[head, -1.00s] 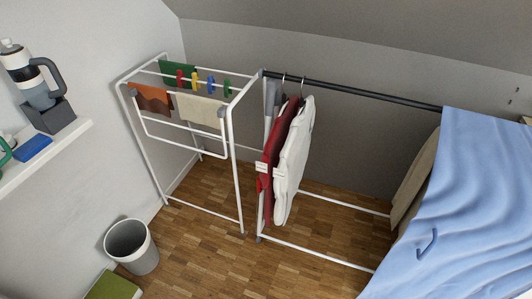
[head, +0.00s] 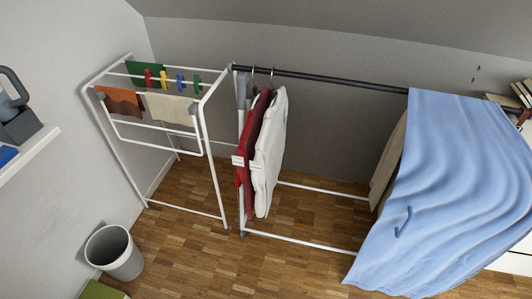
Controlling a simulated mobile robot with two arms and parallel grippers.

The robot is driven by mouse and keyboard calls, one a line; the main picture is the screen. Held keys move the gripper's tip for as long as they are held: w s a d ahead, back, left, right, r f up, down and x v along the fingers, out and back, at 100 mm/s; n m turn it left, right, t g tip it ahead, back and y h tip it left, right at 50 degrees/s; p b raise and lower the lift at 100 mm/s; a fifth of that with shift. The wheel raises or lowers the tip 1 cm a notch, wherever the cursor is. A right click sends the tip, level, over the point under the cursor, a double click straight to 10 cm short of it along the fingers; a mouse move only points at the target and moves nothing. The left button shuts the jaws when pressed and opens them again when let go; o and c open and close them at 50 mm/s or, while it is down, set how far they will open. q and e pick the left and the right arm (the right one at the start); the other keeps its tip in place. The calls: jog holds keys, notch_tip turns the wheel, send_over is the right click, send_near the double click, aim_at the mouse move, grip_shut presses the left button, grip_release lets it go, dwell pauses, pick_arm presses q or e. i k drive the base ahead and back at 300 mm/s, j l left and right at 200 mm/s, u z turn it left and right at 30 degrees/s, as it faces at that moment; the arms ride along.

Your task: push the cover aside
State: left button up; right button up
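The cover (head: 450,180) is a light blue cloth draped over the right part of a black clothes rail (head: 320,80). It hangs down in folds toward the floor, and a dark blue hook-shaped mark or strap (head: 403,222) shows on its front. A beige garment (head: 388,160) peeks out at the cover's left edge; whatever else hangs behind the cloth is hidden. A white garment (head: 268,155) and a red garment (head: 248,150) hang uncovered on the left part of the rail. Neither of my grippers is in the head view.
A white drying rack (head: 213,165) with small cloths and coloured pegs stands left of the rail. A grey bin (head: 115,255) and a green box (head: 100,291) are at lower left. A wall shelf (head: 30,155) juts in at left. Wooden floor (head: 240,270) is clear in front.

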aim_at(461, 198)
jog(key=z, duration=1.75)
jog(key=i+l+u, duration=0.1)
jog(key=i+l, duration=0.2)
